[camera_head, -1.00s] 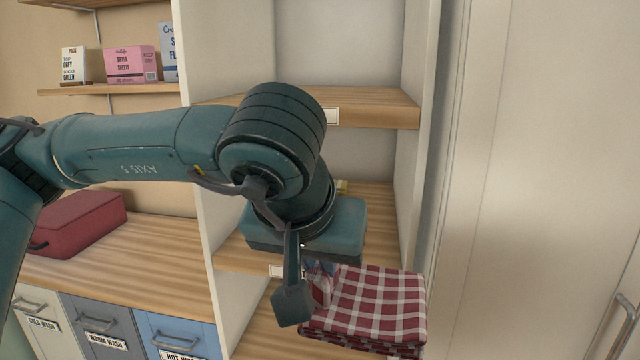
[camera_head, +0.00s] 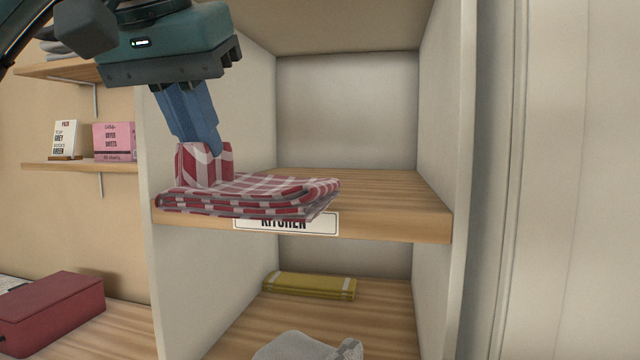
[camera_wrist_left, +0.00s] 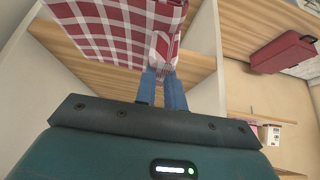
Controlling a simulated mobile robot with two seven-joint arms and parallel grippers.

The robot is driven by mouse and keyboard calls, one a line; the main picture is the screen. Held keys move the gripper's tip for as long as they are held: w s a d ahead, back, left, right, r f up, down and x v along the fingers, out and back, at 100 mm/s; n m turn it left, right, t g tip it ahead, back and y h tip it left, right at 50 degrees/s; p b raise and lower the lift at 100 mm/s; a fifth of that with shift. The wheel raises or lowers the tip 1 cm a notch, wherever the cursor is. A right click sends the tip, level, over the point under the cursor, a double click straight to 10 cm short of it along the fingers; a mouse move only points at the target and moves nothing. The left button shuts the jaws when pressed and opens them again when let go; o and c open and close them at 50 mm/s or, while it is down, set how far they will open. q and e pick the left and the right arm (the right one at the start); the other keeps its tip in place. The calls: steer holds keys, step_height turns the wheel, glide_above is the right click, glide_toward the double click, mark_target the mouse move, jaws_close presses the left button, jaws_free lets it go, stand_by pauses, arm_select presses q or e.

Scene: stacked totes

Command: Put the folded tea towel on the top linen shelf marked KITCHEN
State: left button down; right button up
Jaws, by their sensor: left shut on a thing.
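The folded tea towel (camera_head: 260,194), red and white checked, is at the front edge of the upper shelf (camera_head: 390,200). It covers the top of the shelf's KITCHEN label (camera_head: 286,224). My left gripper (camera_head: 204,150) comes from above with blue fingers and is shut on a raised fold at the towel's left end. The towel (camera_wrist_left: 120,28) also shows in the left wrist view, hanging out from the fingers (camera_wrist_left: 162,84). I cannot tell whether the towel touches the shelf. My right gripper is not in view.
The shelf stands between a left side wall (camera_head: 200,270) and a right one (camera_head: 440,120). The back of the upper shelf is clear. A yellow folded cloth (camera_head: 310,286) and a grey cloth (camera_head: 305,347) lie below. A red case (camera_head: 50,312) is at the lower left.

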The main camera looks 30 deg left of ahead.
arm_select(q)
steer(key=w+a, duration=0.1)
steer(key=w, duration=0.3)
steer(key=w+a, duration=0.1)
steer(key=w, duration=0.4)
steer(key=w+a, duration=0.1)
steer(key=w, duration=0.3)
steer(key=shift+w+p, duration=0.25)
steer(key=shift+p, duration=0.15)
steer(key=shift+w+a, duration=0.15)
steer(key=shift+w, duration=0.2)
steer(key=shift+w+a, duration=0.15)
steer(key=shift+w, duration=0.3)
steer(key=w, duration=0.1)
steer(key=w+p, duration=0.1)
steer(key=shift+w+a+r, duration=0.15)
steer(key=shift+w+a, duration=0.15)
steer(key=shift+w, duration=0.05)
steer(key=shift+f, duration=0.95)
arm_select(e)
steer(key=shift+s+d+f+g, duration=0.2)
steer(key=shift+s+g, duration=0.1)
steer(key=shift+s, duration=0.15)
